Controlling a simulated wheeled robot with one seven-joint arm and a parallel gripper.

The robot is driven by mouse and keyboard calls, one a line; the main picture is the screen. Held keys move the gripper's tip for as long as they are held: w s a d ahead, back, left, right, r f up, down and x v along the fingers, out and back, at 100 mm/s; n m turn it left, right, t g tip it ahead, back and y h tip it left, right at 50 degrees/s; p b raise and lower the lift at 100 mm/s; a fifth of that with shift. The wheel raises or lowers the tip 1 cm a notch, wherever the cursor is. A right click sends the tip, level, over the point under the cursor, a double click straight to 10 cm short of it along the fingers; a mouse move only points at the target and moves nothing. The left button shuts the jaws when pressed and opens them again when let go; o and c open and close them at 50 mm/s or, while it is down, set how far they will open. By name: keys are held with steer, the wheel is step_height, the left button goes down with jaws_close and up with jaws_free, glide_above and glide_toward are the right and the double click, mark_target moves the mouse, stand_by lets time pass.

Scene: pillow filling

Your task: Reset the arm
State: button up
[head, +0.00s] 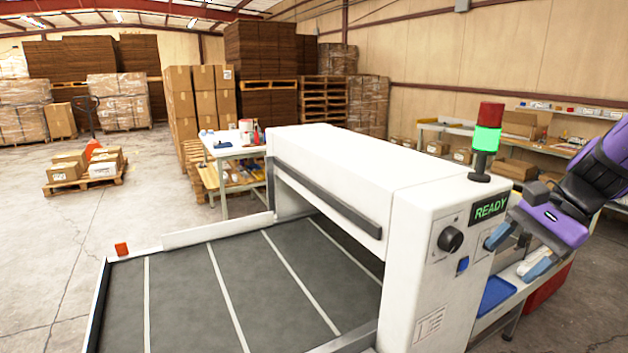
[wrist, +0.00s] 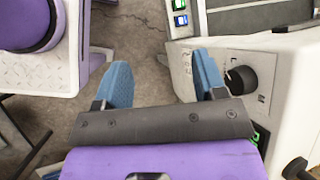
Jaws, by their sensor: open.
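My gripper (head: 518,252) is at the right of the head view, at the end of my purple arm, beside the control end of the white machine (head: 330,170). Its two blue fingers are apart with nothing between them. In the wrist view my gripper (wrist: 162,82) is open too, with concrete floor below the gap. Its right finger appears close to the black knob (wrist: 240,80) on the machine's panel; I cannot tell whether they touch. The knob also shows in the head view (head: 450,239), below a screen (head: 490,208) reading READY. The signal light (head: 487,139) glows green.
The machine's grey belt bed (head: 190,300) with white stripes fills the lower left. A blue tray (head: 496,295) lies on a low surface under my gripper. A shelf bench (head: 510,165) stands behind at the right. Open floor (head: 60,230) lies at the left.

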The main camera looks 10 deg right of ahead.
steer(key=s+a+r+n+t+h, duration=0.4)
steer(key=s+a+r+n+h, duration=0.2)
steer(key=n, duration=0.7)
step_height(320, 180, up, 3)
steer(key=s+h, duration=0.1)
steer(key=s, duration=0.1)
steer(key=shift+s+f, duration=0.2)
steer(key=shift+s, duration=0.15)
